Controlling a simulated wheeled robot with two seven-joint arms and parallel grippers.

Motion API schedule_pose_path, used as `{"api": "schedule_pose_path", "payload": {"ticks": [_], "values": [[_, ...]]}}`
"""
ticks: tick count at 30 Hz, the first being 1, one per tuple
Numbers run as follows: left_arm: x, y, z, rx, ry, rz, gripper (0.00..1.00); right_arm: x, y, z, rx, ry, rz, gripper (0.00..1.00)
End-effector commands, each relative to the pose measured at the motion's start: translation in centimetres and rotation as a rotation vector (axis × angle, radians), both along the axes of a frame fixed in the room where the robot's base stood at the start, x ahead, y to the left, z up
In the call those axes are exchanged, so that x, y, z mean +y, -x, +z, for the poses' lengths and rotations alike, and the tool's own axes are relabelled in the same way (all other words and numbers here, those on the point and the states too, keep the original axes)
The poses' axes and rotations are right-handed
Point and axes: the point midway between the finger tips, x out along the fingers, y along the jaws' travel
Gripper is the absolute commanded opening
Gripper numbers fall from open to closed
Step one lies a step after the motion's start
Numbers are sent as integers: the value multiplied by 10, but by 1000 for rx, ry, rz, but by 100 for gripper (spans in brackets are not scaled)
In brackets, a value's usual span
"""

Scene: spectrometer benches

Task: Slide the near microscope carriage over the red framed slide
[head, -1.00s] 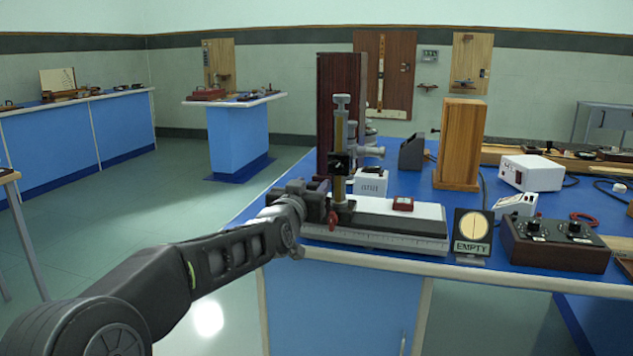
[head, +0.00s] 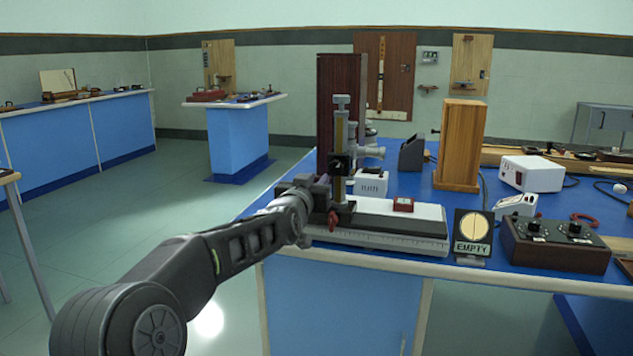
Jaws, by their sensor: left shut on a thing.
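The near microscope carriage (head: 341,150) is an upright brass and dark tube on a block at the left end of a flat bed (head: 377,239) with a scale along its front. The red framed slide (head: 403,204) lies on the white top of that bed, to the right of the carriage and apart from it. My left gripper (head: 322,191) is at the carriage's lower left side and is shut on the carriage; its fingertips are partly hidden against it. My right gripper is not in view.
An EMPTY sign (head: 472,234) and a dark box with knobs (head: 556,243) stand right of the bed. A small white box (head: 371,182) and a tall dark wooden cabinet (head: 326,115) are behind the carriage. The bed top between carriage and slide is clear.

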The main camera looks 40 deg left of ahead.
Motion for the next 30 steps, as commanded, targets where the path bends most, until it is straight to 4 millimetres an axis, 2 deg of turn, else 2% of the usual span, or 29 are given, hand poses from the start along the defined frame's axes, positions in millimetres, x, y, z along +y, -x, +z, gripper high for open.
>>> {"api": "schedule_pose_path", "payload": {"ticks": [6,30], "values": [[0,0,0,0,0,0,0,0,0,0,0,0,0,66],[0,0,0,1,0,0,0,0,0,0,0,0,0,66]]}}
